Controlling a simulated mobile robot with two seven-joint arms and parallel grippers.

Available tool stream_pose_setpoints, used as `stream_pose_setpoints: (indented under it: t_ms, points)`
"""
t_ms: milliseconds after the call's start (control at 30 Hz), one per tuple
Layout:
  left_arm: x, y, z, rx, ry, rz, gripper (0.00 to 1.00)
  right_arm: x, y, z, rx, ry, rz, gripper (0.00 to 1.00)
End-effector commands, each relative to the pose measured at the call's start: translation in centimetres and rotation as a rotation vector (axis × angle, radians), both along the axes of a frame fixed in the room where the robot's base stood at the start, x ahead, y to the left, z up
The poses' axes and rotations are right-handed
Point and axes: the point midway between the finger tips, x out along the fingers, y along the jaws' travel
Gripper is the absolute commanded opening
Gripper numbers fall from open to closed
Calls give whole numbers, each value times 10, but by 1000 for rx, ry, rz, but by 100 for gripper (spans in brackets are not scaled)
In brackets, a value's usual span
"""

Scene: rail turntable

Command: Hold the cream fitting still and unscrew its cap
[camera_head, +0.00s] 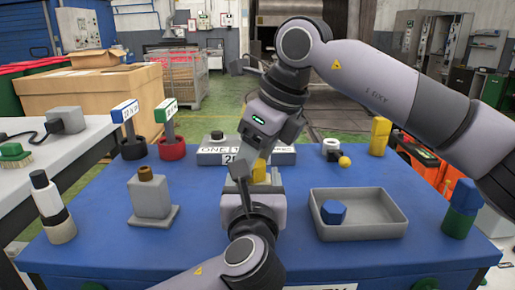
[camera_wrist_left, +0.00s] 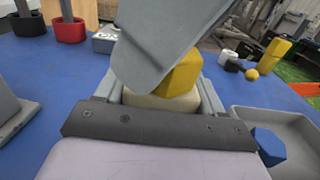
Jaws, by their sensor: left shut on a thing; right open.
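The cream fitting (camera_wrist_left: 160,103) stands near the middle of the blue table, with a yellow faceted cap (camera_wrist_left: 182,76) on top. The yellow cap also shows in the head view (camera_head: 260,170), partly covered by my grippers. My left gripper (camera_head: 257,190) is shut on the cream fitting, one finger on each side of it in the left wrist view. My right gripper (camera_head: 248,168) comes down from above and is open at the cap. One of its grey fingers fills the top of the left wrist view (camera_wrist_left: 160,45) and hides part of the cap. I cannot tell whether it touches.
A grey tray (camera_head: 358,232) with a blue piece (camera_head: 333,212) is on the right. A blue-and-green fitting (camera_head: 460,208) stands beyond it. A grey fitting (camera_head: 150,197) and a black-and-white one (camera_head: 50,205) stand left. A labelled grey box (camera_head: 212,155) is behind.

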Motion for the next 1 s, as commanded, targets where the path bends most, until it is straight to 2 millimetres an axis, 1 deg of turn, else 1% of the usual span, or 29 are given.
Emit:
stream_pose_setpoints:
  t_ms: [100,133,167,200,233,267,300,333,367,400,433,533,633,1000]
  points:
    - [0,0,-2,2,5,1,13,0,0,0,0,0,0,55]
    - [0,0,-2,2,5,1,13,0,0,0,0,0,0,52]
    - [0,0,-2,2,5,1,13,0,0,0,0,0,0,42]
    - [0,0,-2,2,5,1,13,0,0,0,0,0,0,29]
    - [0,0,-2,2,5,1,13,0,0,0,0,0,0,20]
    - [0,0,-2,2,5,1,13,0,0,0,0,0,0,13]
    - [0,0,-2,2,5,1,13,0,0,0,0,0,0,13]
    - [0,0,-2,2,5,1,13,0,0,0,0,0,0,36]
    - [0,0,-2,2,5,1,13,0,0,0,0,0,0,26]
    - [0,0,-2,2,5,1,13,0,0,0,0,0,0,13]
    - [0,0,-2,2,5,1,13,0,0,0,0,0,0,10]
    - [0,0,-2,2,5,1,13,0,0,0,0,0,10,10]
    - [0,0,-2,2,4,1,13,1,0,0,1,1,67,10]
    - [0,0,-2,2,4,1,13,1,0,0,1,3,419,10]
